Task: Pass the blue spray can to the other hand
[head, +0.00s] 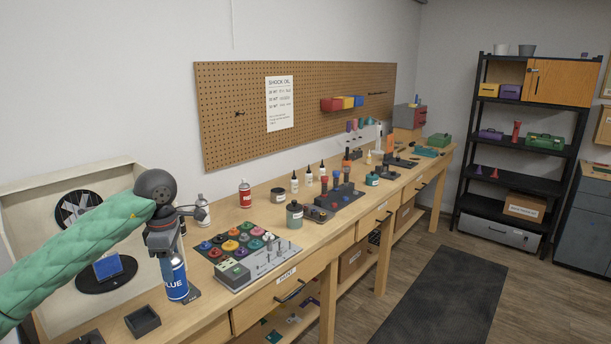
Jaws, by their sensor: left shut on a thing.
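The blue spray can (176,279) is upright near the left end of the workbench, with the word BLUE on its side. My left gripper (168,250) comes in from the left on a green-sleeved arm and is shut on the upper part of the can, from above. The can's top is hidden by the gripper. I cannot tell whether its base touches the bench or the dark piece beside it. My right gripper is not in view.
A spray booth (40,188) stands behind my left arm. A tray of colored pots (238,243), a red can (245,194) and a grey-lidded jar (294,215) are to the right. A small dark square holder (143,321) sits near the front. A dark mat (440,300) covers clear floor.

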